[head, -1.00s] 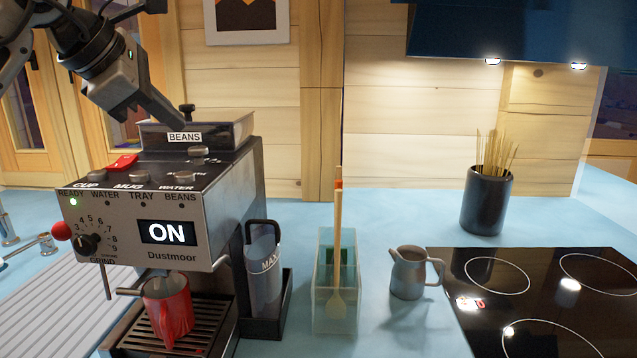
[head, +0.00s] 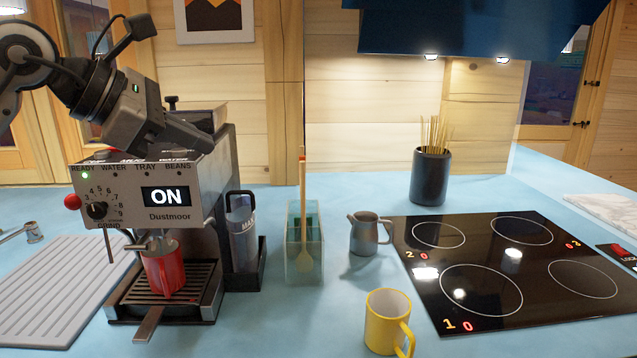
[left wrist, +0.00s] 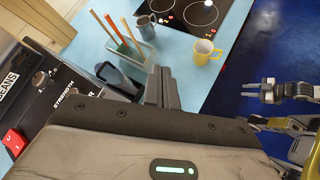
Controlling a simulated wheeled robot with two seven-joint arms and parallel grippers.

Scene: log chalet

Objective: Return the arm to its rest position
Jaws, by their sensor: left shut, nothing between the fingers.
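My left gripper (head: 208,142) is in front of the upper part of the coffee machine (head: 150,190) in the head view, shut and empty. It hides much of the machine's top and bean hopper. Its closed fingers (left wrist: 162,88) also show in the left wrist view. No object is held. My right gripper (left wrist: 257,91) shows small at the right of the left wrist view, over the dark blue floor; its jaw opening is too small to judge.
A red mug (head: 165,272) stands on the machine's drip tray. To the right are a clear utensil holder (head: 304,262), a grey jug (head: 366,236), a yellow mug (head: 386,322), a black hob (head: 470,255) and a dark pot of sticks (head: 430,178). Blue counter is free around the yellow mug.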

